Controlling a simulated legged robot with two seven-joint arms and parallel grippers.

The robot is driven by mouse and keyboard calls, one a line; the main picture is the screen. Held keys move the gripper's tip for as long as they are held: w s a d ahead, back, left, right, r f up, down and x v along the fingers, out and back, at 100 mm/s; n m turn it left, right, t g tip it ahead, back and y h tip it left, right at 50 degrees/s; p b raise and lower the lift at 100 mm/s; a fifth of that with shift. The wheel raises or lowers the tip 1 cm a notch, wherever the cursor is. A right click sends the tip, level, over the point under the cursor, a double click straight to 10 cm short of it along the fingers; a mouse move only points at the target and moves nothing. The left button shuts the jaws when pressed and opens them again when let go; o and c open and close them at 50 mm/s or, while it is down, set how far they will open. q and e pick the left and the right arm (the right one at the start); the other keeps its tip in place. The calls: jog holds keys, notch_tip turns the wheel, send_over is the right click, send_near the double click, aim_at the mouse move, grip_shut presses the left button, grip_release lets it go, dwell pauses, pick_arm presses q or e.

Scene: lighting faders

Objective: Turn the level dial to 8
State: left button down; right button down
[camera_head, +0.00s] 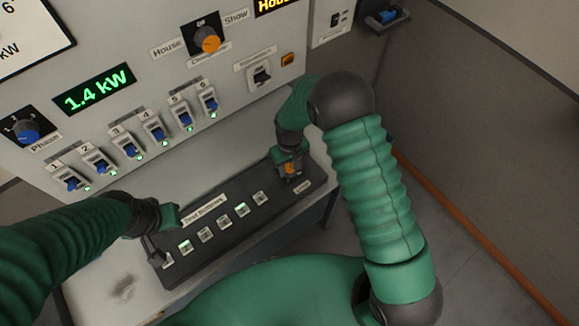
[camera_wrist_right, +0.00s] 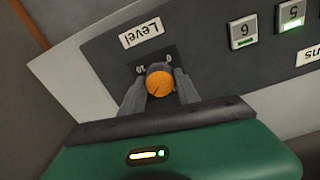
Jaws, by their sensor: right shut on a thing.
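The level dial is an orange knob with a dark pointer line, at the right end of the dark console (camera_head: 218,223). In the right wrist view the level dial (camera_wrist_right: 160,83) sits between the two fingers of my right gripper (camera_wrist_right: 161,90), which is shut on it. The marks 0 and 10 and the upside-down label Level (camera_wrist_right: 141,33) show beside it; the other marks are hidden. In the head view my right gripper (camera_head: 290,160) reaches down over the dial (camera_head: 291,168). My left gripper (camera_head: 160,232) is at the console's left end; its fingers are too unclear to read.
Several small buttons (camera_head: 223,222), some lit green, line the console between my grippers. Behind it stands a grey panel with several numbered blue switches (camera_head: 153,132), a Phase knob (camera_head: 28,131), an orange House/Show knob (camera_head: 207,39) and a 1.4 kW display (camera_head: 95,89).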

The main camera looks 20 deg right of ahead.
aim_at(289, 167)
jog(key=m, duration=0.5)
dwell(0.5)
jog(key=c, duration=1.2)
grip_release()
jog(key=o, duration=0.3)
jog(key=shift+w, duration=0.1)
notch_tip(289, 167, up, 17)
jog(key=shift+f+b, duration=0.2)
jog(key=shift+b, duration=0.75)
